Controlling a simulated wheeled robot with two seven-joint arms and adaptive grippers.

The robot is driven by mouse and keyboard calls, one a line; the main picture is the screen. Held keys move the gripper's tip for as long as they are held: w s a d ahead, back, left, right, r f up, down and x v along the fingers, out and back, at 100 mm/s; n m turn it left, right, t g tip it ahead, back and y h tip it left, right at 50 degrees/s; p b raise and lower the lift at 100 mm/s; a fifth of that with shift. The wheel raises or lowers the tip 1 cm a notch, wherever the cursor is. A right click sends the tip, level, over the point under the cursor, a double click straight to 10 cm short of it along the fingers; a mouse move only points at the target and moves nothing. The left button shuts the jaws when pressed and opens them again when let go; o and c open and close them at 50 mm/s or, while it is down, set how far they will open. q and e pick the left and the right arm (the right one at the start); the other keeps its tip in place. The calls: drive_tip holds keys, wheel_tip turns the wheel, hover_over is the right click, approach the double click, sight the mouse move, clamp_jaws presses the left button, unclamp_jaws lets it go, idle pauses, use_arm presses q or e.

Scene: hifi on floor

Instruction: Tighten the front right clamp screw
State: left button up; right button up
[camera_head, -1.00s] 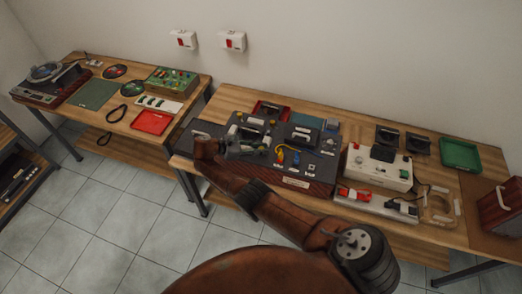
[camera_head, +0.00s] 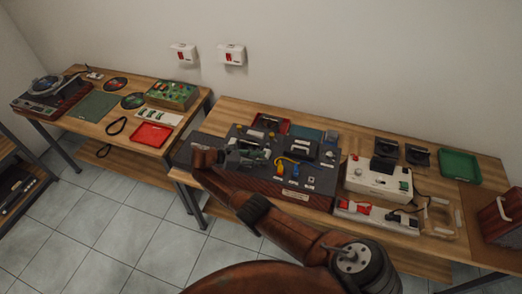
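A dark hi-fi unit (camera_head: 205,139) with a wood-brown front lies open on the right workbench, with small modules and parts on its deck. My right gripper (camera_head: 262,155) is over the left part of this deck, at the end of my brown arm. Its fingers are small and dark against dark parts, so I cannot tell their opening or any contact. No clamp screw can be made out; the gripper and wrist cover part of the deck. Yellow and blue connectors (camera_head: 284,165) lie just right of the gripper. My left gripper is not in view.
Right of the unit stand a white box (camera_head: 370,180), a strip with red parts (camera_head: 362,212), a green tray (camera_head: 459,166) and a wooden frame (camera_head: 440,215). The left bench holds a turntable (camera_head: 50,92) and a red tray (camera_head: 151,135). Tiled floor lies clear in front.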

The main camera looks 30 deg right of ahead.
wheel_tip(320, 180, up, 8)
drive_tip(key=shift+f, duration=0.1)
drive_tip(key=shift+a, duration=0.1)
idle(0.6)
